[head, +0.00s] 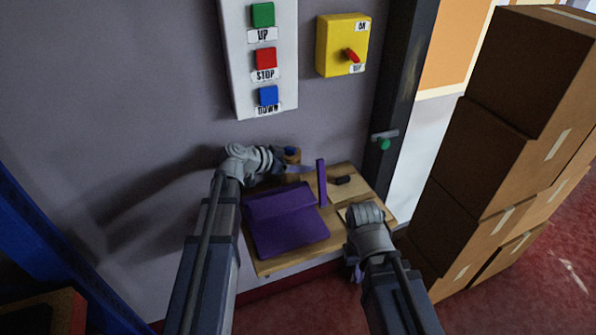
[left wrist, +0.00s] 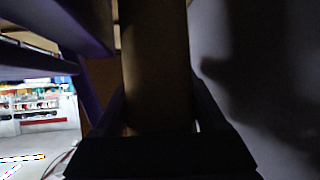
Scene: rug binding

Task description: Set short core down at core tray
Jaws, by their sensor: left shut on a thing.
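My left gripper (head: 296,165) is over the back of the small wooden table, near the wall. In the left wrist view it is shut on a brown cylinder (left wrist: 156,65), the short core, which runs up the picture between the dark fingers. I cannot clearly make out which surface is the core tray.
A purple folded piece (head: 285,225) covers the table's left part. A thin purple upright (head: 321,183) stands behind it, beside a small black item (head: 342,180). The wooden table (head: 275,264) is against the wall. Stacked cardboard boxes (head: 484,160) stand at right.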

